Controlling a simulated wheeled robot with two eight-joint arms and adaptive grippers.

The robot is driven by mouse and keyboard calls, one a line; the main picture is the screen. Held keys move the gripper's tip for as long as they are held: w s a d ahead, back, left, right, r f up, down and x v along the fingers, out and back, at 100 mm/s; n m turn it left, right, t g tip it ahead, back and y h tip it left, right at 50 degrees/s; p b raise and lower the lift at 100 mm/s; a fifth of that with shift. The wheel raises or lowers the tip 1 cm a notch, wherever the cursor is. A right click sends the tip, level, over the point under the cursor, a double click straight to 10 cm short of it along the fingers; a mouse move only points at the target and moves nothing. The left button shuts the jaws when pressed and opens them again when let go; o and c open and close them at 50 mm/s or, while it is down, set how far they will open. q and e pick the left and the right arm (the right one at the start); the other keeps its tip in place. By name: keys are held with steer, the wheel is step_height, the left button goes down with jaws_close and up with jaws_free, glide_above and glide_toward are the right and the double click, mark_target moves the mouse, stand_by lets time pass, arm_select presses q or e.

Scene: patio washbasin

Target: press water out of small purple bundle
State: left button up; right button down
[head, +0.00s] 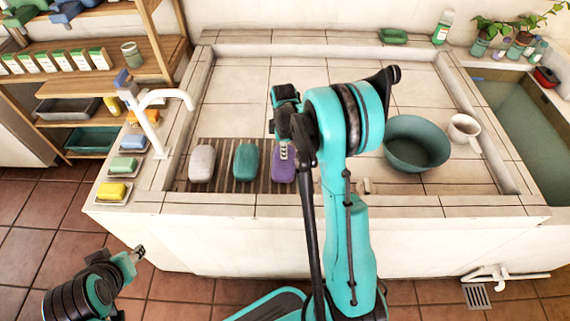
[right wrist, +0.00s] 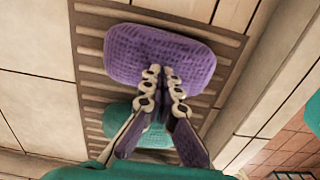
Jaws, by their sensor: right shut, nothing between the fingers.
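The purple bundle (head: 278,172) lies on a slatted wooden rack (head: 222,184) near the front of the tiled basin top. It also shows in the right wrist view (right wrist: 160,52), with a knitted-looking surface. My right gripper (head: 284,152) is over the bundle, its fingers closed together and empty. In the right wrist view its fingertips (right wrist: 163,72) overlap the bundle's near edge; I cannot tell whether they touch it. My left gripper (head: 137,252) is low at the left, away from the basin, and its finger gap is unclear.
A teal bundle (head: 246,161) and a grey bundle (head: 202,163) lie on the same rack. A white tap (head: 153,117) stands to the left. A green bowl (head: 416,144) and a mug (head: 464,130) stand to the right. The back tiles are mostly clear.

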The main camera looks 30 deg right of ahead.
steer(key=shift+f+b, duration=0.4)
steer(key=shift+f, duration=0.15)
steer(key=shift+a+f, duration=0.1)
stand_by(2.2)
stand_by(0.5)
steer(key=shift+r+p, duration=0.3)
steer(key=shift+r, duration=0.2)
step_height(320, 180, up, 7)
steer(key=p, duration=0.4)
steer(key=shift+p, duration=0.3)
